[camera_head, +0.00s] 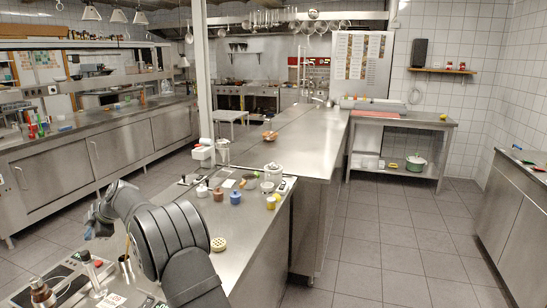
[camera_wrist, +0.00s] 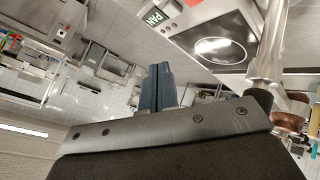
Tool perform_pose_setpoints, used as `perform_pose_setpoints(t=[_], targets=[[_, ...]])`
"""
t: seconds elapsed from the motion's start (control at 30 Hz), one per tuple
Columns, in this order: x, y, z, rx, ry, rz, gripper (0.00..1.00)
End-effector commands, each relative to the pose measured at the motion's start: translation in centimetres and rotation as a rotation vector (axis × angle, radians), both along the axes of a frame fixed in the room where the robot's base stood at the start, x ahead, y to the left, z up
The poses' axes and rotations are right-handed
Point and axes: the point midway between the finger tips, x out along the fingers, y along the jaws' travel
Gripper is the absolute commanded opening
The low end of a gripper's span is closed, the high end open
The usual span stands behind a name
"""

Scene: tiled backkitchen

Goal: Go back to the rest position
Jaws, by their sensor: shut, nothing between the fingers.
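My gripper (camera_head: 97,224) is at the left end of my dark grey arm in the head view, over the left edge of the near steel counter. In the wrist view its two blue-grey fingers (camera_wrist: 153,86) are together with nothing between them. The fingers touch nothing that I can see. My arm bends over the near counter and hides part of it.
Several small pots, including a blue one (camera_head: 236,197), stand farther along the counter (camera_head: 258,240). Open floor (camera_head: 375,245) lies to the right.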

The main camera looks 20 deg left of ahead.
Motion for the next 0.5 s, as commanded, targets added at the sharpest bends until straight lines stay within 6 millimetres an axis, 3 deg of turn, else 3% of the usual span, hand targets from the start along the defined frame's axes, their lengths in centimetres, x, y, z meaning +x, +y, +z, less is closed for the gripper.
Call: perform_pose_setpoints(t=[0.2, 0.5], targets=[[0.0, -0.1, -2.2, -0.001, 0.001, -0.002, 0.0], [0.1, -0.1, -2.6, 0.0, 0.0, -0.002, 0.0]])
